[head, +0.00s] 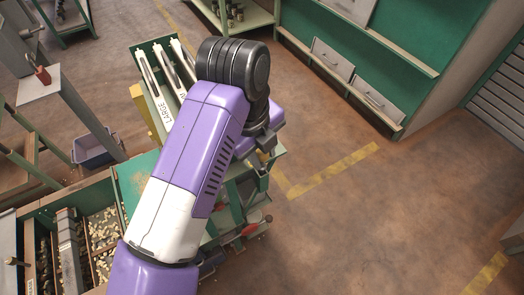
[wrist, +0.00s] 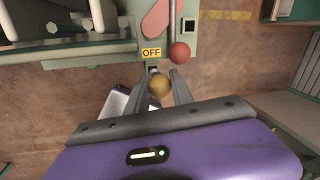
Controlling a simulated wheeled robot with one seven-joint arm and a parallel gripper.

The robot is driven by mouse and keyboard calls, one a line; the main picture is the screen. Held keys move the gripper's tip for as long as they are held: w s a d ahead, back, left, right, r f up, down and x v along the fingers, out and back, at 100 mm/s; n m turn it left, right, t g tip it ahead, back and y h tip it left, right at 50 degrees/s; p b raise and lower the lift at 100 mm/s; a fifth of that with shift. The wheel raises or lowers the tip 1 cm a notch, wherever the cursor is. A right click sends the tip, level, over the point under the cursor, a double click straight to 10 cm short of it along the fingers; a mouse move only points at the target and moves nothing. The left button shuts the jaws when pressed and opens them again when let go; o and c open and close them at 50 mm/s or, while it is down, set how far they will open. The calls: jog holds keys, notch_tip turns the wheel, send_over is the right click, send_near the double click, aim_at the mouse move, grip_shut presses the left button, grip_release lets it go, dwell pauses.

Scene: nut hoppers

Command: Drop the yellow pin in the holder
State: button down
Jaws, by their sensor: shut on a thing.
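In the wrist view the yellow pin shows as a dull yellow round knob (wrist: 159,84) between the two fingers of my gripper (wrist: 166,82), which is shut on it. The pin's shank is hidden. In the head view my gripper (head: 263,150) points down beside the green machine stand, and the yellow pin cannot be made out. A block with a square opening (wrist: 189,27) lies beyond the knob in the wrist view. I cannot tell whether it is the holder. The yellow knob appears apart from this block.
A red ball knob (wrist: 180,53) is close to my fingers, near a yellow OFF label (wrist: 151,52) and a red flat handle (wrist: 155,18). A rack marked LARGE (head: 165,107) stands behind my arm. Open floor (head: 370,220) lies to the right.

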jog(key=shift+f+b, duration=0.55)
jog(key=shift+f, duration=0.3)
jog(key=c, duration=1)
grip_release()
jog(key=shift+c, duration=0.2)
jog(key=shift+r, duration=0.1)
jog(key=r, duration=0.5)
jog(key=s+a+r, duration=0.1)
jog(key=r, duration=0.1)
jog(key=shift+r, duration=0.3)
notch_tip(320, 180, up, 9)
jog(key=s+a+p, duration=0.1)
jog(key=p, duration=0.3)
jog(key=shift+a, duration=0.15)
